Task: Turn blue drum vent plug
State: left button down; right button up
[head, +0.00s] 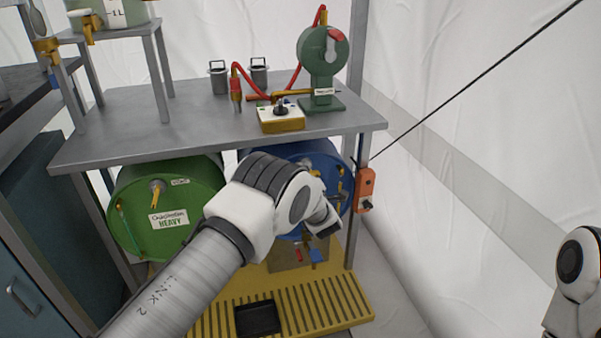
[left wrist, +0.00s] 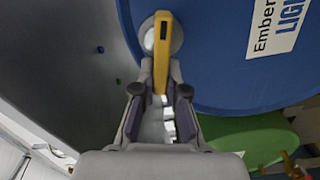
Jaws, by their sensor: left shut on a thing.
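The blue drum (left wrist: 220,70) lies on its side under the bench; in the head view its face (head: 330,158) is partly covered by my left wrist. Its vent plug has a yellow lever handle (left wrist: 163,40) on a round pale base near the drum's rim. My left gripper (left wrist: 160,88) is shut on the free end of this handle in the left wrist view. In the head view my left arm hides the fingertips. A white label (left wrist: 280,25) sits on the drum face beside the plug. My right gripper is out of view.
A green drum (head: 130,208) lies left of the blue one. The grey bench top (head: 190,115) is close above both drums. A yellow slatted tray (head: 345,300) with a black pan (head: 258,318) lies below. An orange box (head: 365,188) hangs at the bench's right leg.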

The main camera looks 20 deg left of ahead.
pick_arm(q)
jog(key=c, duration=1.2)
grip_release()
jog(key=shift+a+r, duration=0.1)
jog(key=shift+r, duration=0.15)
jog(key=shift+f, duration=0.2)
jog(key=v, duration=0.7)
jog(key=shift+s, duration=0.15)
